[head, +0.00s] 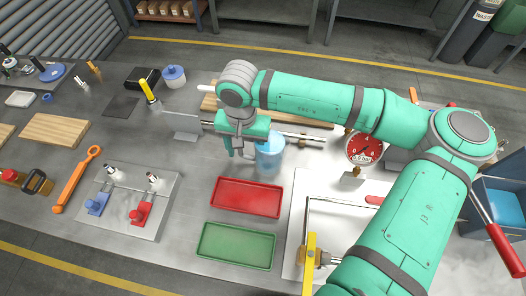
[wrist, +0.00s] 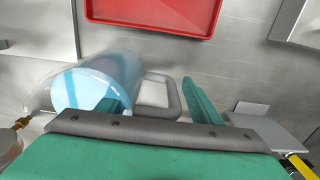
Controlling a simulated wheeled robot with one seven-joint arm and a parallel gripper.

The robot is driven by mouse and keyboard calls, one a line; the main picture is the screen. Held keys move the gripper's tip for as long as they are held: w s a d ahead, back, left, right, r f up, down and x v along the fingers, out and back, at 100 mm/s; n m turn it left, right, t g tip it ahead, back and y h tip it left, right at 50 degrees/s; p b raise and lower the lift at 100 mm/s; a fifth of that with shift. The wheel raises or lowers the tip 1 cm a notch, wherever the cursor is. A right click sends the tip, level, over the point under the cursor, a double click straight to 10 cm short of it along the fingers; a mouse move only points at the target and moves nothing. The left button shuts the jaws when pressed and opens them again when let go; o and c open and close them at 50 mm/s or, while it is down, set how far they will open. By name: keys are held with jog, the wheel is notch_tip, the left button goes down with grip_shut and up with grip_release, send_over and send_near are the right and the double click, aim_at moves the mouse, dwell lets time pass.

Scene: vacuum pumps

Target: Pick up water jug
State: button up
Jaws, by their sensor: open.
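The water jug (head: 269,157) is a clear vessel with light blue water, upright on the grey table just right of my gripper (head: 239,151). My gripper (wrist: 152,92) is open and empty. In that view one finger overlaps the jug body and the other is just right of the handle, so the handle shows between them. I cannot tell whether either finger touches the jug. My gripper and arm partly hide the jug in the head view.
A red tray (head: 247,198) lies in front of the jug, with a green tray (head: 236,246) nearer. A pressure gauge (head: 365,149) stands to the right. A yellow-handled tool (head: 150,91) and a blue-lidded container (head: 174,77) are at the back left.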

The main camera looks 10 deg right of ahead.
jog(key=shift+c, duration=0.3)
grip_shut()
jog(key=shift+w+r, duration=0.1)
jog(key=shift+r, duration=0.4)
notch_tip(320, 180, up, 2)
jog(key=shift+r, duration=0.25)
jog(key=s+d+r, duration=0.2)
jog(key=s+r, duration=0.2)
jog(key=s, duration=0.2)
jog(key=s+d+r, duration=0.3)
jog(key=s+r, duration=0.2)
jog(key=s, duration=0.2)
jog(key=shift+d+r, duration=0.25)
